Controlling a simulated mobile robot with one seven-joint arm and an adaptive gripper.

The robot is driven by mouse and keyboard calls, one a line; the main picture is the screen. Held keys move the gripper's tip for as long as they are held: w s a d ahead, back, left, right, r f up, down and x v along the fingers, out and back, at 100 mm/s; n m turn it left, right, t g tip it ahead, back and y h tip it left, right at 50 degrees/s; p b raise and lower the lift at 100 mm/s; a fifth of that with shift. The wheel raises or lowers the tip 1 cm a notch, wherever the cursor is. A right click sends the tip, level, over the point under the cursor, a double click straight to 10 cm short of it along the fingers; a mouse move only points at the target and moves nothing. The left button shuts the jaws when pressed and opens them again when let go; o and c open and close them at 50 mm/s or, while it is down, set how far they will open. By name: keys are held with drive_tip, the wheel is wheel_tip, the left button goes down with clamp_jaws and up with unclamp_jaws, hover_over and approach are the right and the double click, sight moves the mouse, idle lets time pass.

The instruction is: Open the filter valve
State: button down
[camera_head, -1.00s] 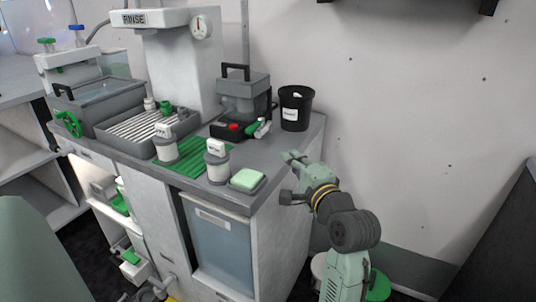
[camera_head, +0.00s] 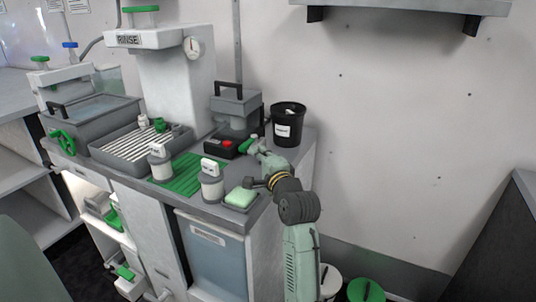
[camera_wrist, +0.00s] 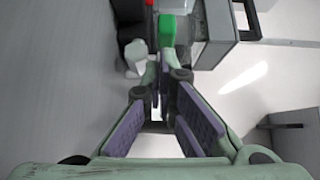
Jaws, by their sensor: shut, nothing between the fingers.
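A green and white valve part (camera_head: 247,143) sits at the front right of a grey box unit with a black handle (camera_head: 234,100). In the wrist view its green block (camera_wrist: 167,29) lies just beyond my fingertips, with a white piece (camera_wrist: 136,55) to the left. I cannot tell whether this part is the filter valve. A green handwheel (camera_head: 62,142) is on the left grey tank, far from my gripper. My gripper (camera_head: 259,148) is shut and empty, close beside the green and white part; it also shows in the wrist view (camera_wrist: 160,66). Contact is unclear.
A black bucket (camera_head: 288,126) stands just behind my gripper. A black box with a red button (camera_head: 226,144) is to its left. White-topped canisters (camera_head: 211,182) and a green sponge tray (camera_head: 241,198) stand toward the front. A wall shelf (camera_head: 400,7) hangs above.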

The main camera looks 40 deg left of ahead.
idle(0.3)
drive_tip(key=shift+s+a+r+p, duration=0.1)
drive_tip(key=shift+s+a+p, duration=0.25)
drive_tip(key=shift+a+p, duration=0.3)
drive_tip(key=shift+s, duration=0.1)
